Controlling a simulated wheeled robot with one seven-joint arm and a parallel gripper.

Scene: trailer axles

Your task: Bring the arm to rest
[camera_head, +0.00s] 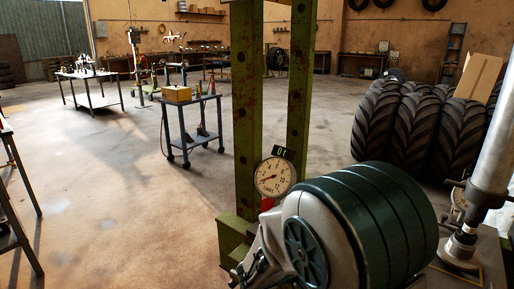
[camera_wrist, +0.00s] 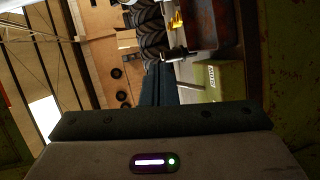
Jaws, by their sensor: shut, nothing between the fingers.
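My gripper (camera_wrist: 158,72) shows in the wrist view. Its dark fingers are together in the upper middle of that picture, with nothing between them. Its wide body with a dark bar fills the bottom of the wrist view, and a small lit panel shows on it. In the head view a large rounded part of my arm stands in the lower right foreground, in front of the green press frame (camera_head: 246,110). I cannot make out the fingers in the head view.
A round dial gauge (camera_head: 274,177) is on the frame close to the arm. Large tyres (camera_head: 403,120) stand at the right. A wheeled cart (camera_head: 196,125) and a table (camera_head: 88,76) stand farther back left. The floor between is mostly open. A green part (camera_wrist: 232,82) lies right of the fingers.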

